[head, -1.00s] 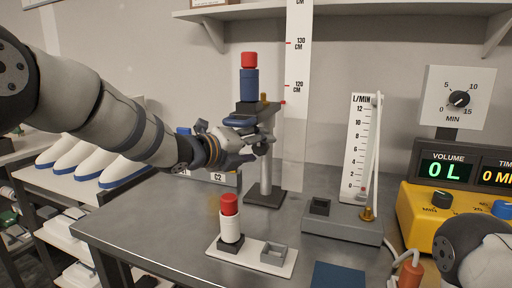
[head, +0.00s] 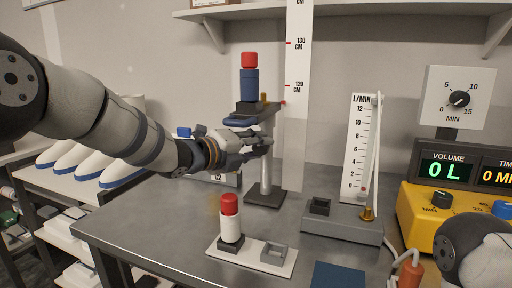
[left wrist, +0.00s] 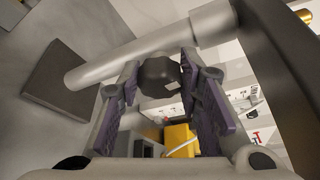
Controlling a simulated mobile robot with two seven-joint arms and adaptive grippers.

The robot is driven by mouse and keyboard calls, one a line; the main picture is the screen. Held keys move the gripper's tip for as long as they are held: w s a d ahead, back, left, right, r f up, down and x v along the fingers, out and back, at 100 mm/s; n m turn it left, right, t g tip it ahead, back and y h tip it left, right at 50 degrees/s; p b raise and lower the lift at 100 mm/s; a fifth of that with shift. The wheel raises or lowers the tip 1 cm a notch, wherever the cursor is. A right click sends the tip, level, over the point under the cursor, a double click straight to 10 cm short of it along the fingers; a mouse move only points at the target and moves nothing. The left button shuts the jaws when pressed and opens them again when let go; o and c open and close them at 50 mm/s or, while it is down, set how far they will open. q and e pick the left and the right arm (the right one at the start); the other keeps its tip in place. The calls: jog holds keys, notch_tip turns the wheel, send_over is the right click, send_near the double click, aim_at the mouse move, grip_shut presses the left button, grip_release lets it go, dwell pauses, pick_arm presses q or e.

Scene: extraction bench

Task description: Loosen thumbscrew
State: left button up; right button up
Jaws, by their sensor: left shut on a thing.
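The thumbscrew (left wrist: 160,76) is a dark knob beside the silver stand post in the left wrist view. The purple-padded fingers of my left gripper (left wrist: 161,96) lie on either side of it and are shut on it. In the head view my left gripper (head: 268,144) reaches in from the left to the post (head: 266,174), below the dark carriage, and hides the thumbscrew. The carriage bears a blue cartridge with a red cap (head: 249,80), upright. My right gripper is out of view.
A white cartridge with a red cap (head: 230,222) stands on a white holder at the front. A flow meter (head: 358,145) stands right of the post, beside a tall ruler (head: 296,100). A yellow pump (head: 430,208) is at the right. Bare bench lies left of the holder.

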pick_arm(q)
jog(key=n+h, duration=0.1)
jog(key=n, duration=0.1)
jog(key=n+t, duration=0.1)
jog(key=n, duration=0.1)
jog(key=shift+f+n+h, duration=0.15)
jog(key=shift+n+h, duration=0.15)
jog(key=shift+h, duration=0.1)
dwell(0.4)
jog(key=o, duration=1.2)
jog(key=v, duration=1.2)
jog(key=shift+f, duration=0.15)
